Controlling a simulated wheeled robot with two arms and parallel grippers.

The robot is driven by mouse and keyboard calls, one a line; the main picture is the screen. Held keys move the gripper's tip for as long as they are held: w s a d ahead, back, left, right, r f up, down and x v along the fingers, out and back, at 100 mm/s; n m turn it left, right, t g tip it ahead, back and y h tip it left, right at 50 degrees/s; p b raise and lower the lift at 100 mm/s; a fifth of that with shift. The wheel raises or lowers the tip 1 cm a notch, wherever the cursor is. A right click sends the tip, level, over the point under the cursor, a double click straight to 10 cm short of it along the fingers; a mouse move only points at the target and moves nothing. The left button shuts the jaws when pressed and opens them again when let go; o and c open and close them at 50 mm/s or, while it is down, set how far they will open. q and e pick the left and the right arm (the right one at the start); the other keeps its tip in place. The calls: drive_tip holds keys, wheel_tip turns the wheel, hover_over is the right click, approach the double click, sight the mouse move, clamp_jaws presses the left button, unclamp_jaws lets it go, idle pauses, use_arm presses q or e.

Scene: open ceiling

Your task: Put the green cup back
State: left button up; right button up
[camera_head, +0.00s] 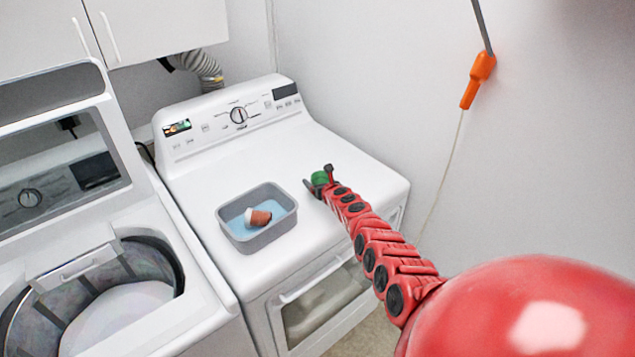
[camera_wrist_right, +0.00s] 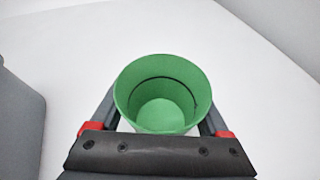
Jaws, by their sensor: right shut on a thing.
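The green cup (camera_head: 320,178) is at the tip of my red right arm, over the right part of the dryer top in the head view. In the right wrist view the cup (camera_wrist_right: 162,95) is upright, with its open mouth and empty inside facing the camera. My right gripper (camera_head: 320,184) is shut on the cup, with one finger on each side of it. I cannot tell whether the cup's base touches the dryer top. My left gripper is not in view.
A grey tub (camera_head: 268,243) with blue inside holds a reddish-brown and white cup (camera_head: 258,218), left of my gripper on the white dryer (camera_head: 330,150). An open washer (camera_head: 120,290) stands at left. An orange handle (camera_head: 478,80) hangs on the right wall.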

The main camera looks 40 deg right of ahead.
drive_tip(key=shift+f, duration=0.2)
drive_tip(key=o, duration=1.3)
drive_tip(key=shift+s+r, duration=0.15)
drive_tip(key=shift+r, duration=0.1)
drive_tip(key=shift+s+r+p, duration=0.15)
drive_tip(key=shift+s+p, duration=0.45)
drive_tip(key=shift+p, duration=0.15)
drive_tip(key=p+v, duration=0.2)
drive_tip(key=v, duration=0.2)
drive_tip(key=shift+a, duration=0.1)
drive_tip(key=p+v, duration=0.1)
drive_tip(key=v, duration=0.1)
drive_tip(key=shift+s+a, duration=0.1)
drive_tip(key=shift+s, duration=0.15)
drive_tip(key=p+v, duration=0.3)
drive_tip(key=p, duration=0.1)
drive_tip(key=shift+r, duration=0.2)
drive_tip(key=shift+s+a+r+p, duration=0.1)
drive_tip(key=shift+s+r+p, duration=0.2)
drive_tip(key=shift+p, duration=0.25)
drive_tip(key=shift+s+f, duration=0.1)
drive_tip(key=shift+f, duration=0.1)
